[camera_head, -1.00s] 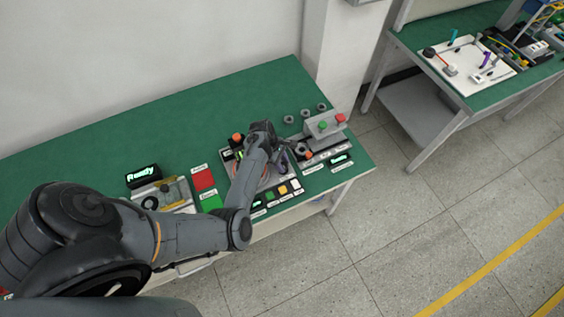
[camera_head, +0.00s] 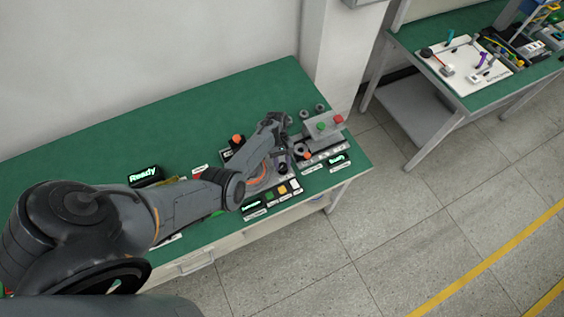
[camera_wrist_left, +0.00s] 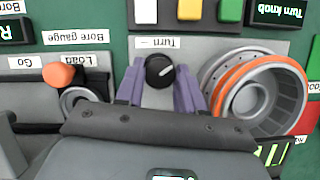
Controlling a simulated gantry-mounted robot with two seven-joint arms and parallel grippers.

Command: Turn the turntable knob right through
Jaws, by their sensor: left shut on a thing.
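In the left wrist view the knob (camera_wrist_left: 160,70) is small, round and black with a white pointer line. My right gripper is not in view.
A lit display (camera_wrist_left: 277,12) reads "Turn knob". An orange-topped lever (camera_wrist_left: 58,75) stands at the "Load" label, beside "Bore gauge". White, yellow and green buttons (camera_wrist_left: 190,8) line the panel edge.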

